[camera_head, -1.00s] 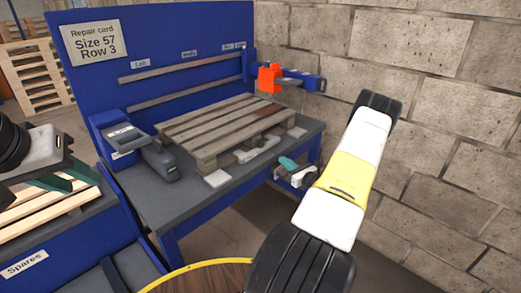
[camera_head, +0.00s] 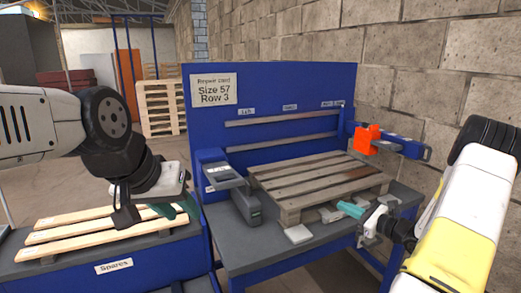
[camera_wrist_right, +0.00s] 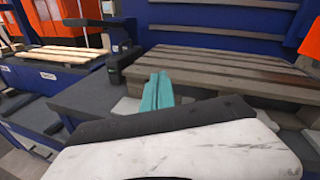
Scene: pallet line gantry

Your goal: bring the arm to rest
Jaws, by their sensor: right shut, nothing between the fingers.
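My right arm comes in from the right in the head view. Its gripper (camera_head: 350,209) has teal fingers and is just off the front edge of the grey worn pallet (camera_head: 318,178) in the picture. In the right wrist view the teal fingers (camera_wrist_right: 157,92) are together, with nothing between them. My left arm reaches in from the left. Its gripper (camera_head: 186,206) hangs over the pale slats (camera_head: 75,232) of the spares stand; only part of its teal fingers shows, so its opening is unclear. I see no object held by either.
The pallet lies on the blue-framed bench (camera_head: 265,252) before a blue back panel with a repair card (camera_head: 214,90). A dark grey device (camera_head: 247,206) stands left of the pallet. An orange-and-blue clamp-like part (camera_head: 366,139) stands behind right. A block wall closes the right side.

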